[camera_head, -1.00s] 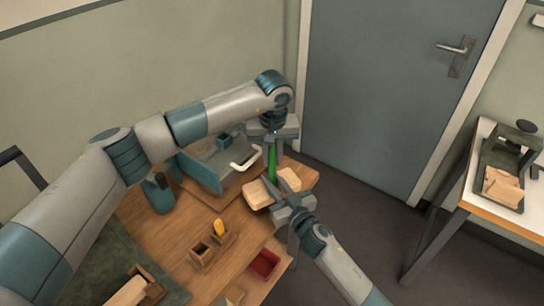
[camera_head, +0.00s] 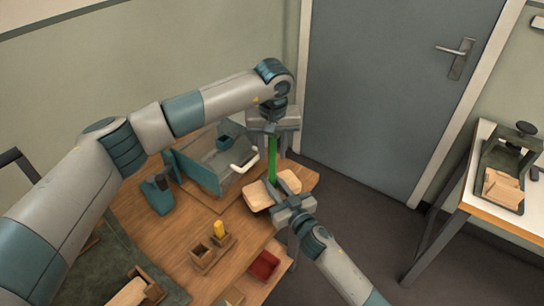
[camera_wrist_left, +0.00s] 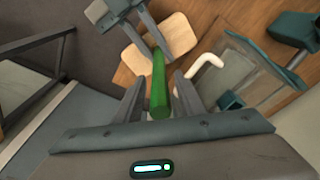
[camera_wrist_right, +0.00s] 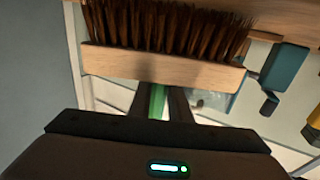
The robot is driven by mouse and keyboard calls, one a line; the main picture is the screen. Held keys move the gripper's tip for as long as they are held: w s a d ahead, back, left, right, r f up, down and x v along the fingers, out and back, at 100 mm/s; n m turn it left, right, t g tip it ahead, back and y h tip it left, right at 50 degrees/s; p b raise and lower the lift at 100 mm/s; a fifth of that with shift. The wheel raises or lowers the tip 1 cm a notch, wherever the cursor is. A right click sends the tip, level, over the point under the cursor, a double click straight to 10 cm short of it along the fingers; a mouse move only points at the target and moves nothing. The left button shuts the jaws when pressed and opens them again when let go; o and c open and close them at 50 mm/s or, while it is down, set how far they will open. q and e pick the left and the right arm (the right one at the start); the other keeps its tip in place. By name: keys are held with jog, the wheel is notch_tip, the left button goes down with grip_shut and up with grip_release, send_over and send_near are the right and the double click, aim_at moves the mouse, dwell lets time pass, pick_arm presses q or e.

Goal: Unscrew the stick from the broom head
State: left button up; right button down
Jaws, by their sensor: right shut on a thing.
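The green stick (camera_head: 272,158) stands upright from the pale wooden broom head (camera_head: 257,197) near the table's far right corner. My left gripper (camera_head: 272,132) is above, pointing down, with its fingers on both sides of the stick's upper part. The left wrist view shows gaps beside the stick (camera_wrist_left: 159,85), so this gripper is open. My right gripper (camera_head: 276,188) reaches in low at the broom head and is shut on the stick's lower end.
A clear-sided bin with a white handle (camera_head: 243,164) stands close left of the stick. A teal holder (camera_head: 158,194), a small wooden block with a yellow peg (camera_head: 219,229) and a red tray (camera_head: 264,265) are on the table. A door is behind; another table (camera_head: 488,206) stands right.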

pick_arm(q)
jog(key=shift+r, duration=0.7)
pick_arm(e)
jog(key=c, duration=1.6)
grip_release()
jog(key=shift+o, duration=0.2)
jog(key=shift+s+d, duration=0.1)
